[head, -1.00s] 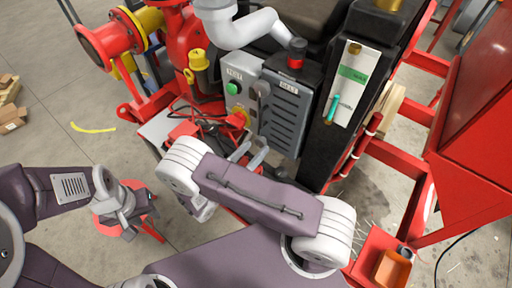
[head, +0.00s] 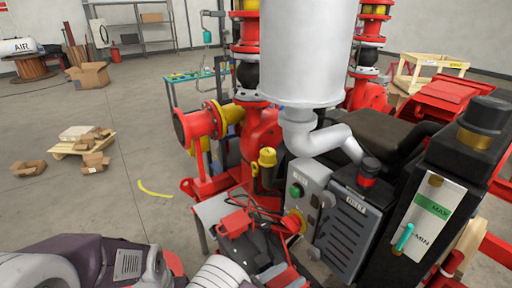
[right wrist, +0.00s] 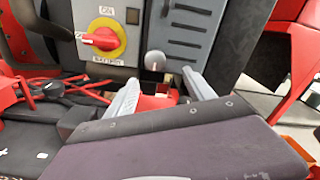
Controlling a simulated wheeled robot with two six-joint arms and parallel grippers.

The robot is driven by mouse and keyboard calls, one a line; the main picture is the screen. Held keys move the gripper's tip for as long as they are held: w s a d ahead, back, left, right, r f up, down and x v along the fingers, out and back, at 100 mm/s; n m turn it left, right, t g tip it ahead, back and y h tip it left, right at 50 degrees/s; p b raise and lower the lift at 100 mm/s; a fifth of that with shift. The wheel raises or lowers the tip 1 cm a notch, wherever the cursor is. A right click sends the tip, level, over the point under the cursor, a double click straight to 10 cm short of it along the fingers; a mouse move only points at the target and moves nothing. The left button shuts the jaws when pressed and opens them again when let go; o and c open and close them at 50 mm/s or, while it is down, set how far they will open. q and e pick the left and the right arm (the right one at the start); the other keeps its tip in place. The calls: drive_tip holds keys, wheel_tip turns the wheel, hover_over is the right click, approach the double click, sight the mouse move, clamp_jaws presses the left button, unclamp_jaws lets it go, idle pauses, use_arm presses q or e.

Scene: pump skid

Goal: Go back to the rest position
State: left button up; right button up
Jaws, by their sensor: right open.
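My right gripper shows in the right wrist view (right wrist: 160,78) with its two pale grey fingers apart and nothing between them. It is in front of the engine's control panel, below the red and yellow rotary switch (right wrist: 103,40) and a grey round knob (right wrist: 155,60). In the head view the fingers are at the bottom edge, mostly cut off, near the battery (head: 238,222) with red and black cables. My left arm shows at the lower left of the head view, but its gripper is outside the frame.
The grey control box (head: 305,195), black radiator (head: 465,165) and red pump (head: 262,135) stand close ahead. A yellow strip (head: 155,190) and a pallet with cartons (head: 85,143) lie on the floor at left. Open floor lies between them and the skid.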

drive_tip(key=s+d+m+g+y, duration=0.3)
drive_tip(key=s+m+g+y, duration=0.3)
drive_tip(key=m, duration=0.5)
drive_tip(key=s+d+m+g+y, duration=0.4)
drive_tip(key=m+y, duration=0.3)
drive_tip(key=m, duration=0.4)
drive_tip(key=w+m+t+y, duration=0.1)
drive_tip(key=m, duration=0.1)
drive_tip(key=w+r+m+t+y, duration=0.1)
drive_tip(key=m, duration=0.1)
drive_tip(key=w+a+r+m+t, duration=0.1)
drive_tip(key=m, duration=0.1)
drive_tip(key=shift+m+y, duration=0.3)
drive_tip(key=shift+y, duration=0.1)
drive_tip(key=shift+s+r, duration=0.1)
